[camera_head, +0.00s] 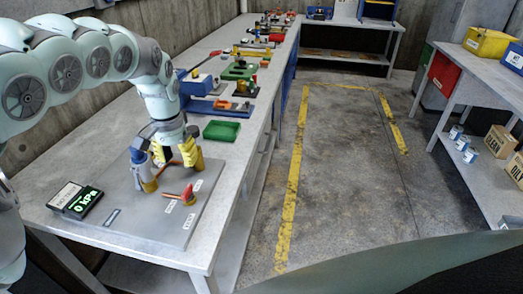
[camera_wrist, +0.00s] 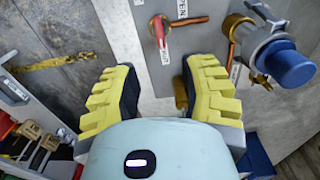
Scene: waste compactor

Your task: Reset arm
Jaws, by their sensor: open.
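My gripper (camera_head: 177,152) is over the near end of the long workbench, with yellow padded fingers pointing down. In the wrist view my gripper (camera_wrist: 160,90) has its two fingers wide apart, with nothing clearly held between them. Below it is a grey panel (camera_head: 171,229) with copper pipe and fittings. A red-handled valve (camera_head: 188,192) stands on the panel, in front of the gripper; its red lever (camera_wrist: 158,32) shows in the wrist view. A blue-capped cylinder (camera_wrist: 291,65) is right of the fingers. A brass fitting (camera_wrist: 181,94) lies beyond the gap, partly hidden.
A display reading 0 kPa (camera_head: 75,199) sits at the panel's left. A green tray (camera_head: 221,131) and several tools lie farther along the bench (camera_head: 236,158). Shelves with bins (camera_head: 487,42) stand at the right. The floor (camera_head: 338,160) between is clear, with yellow lines.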

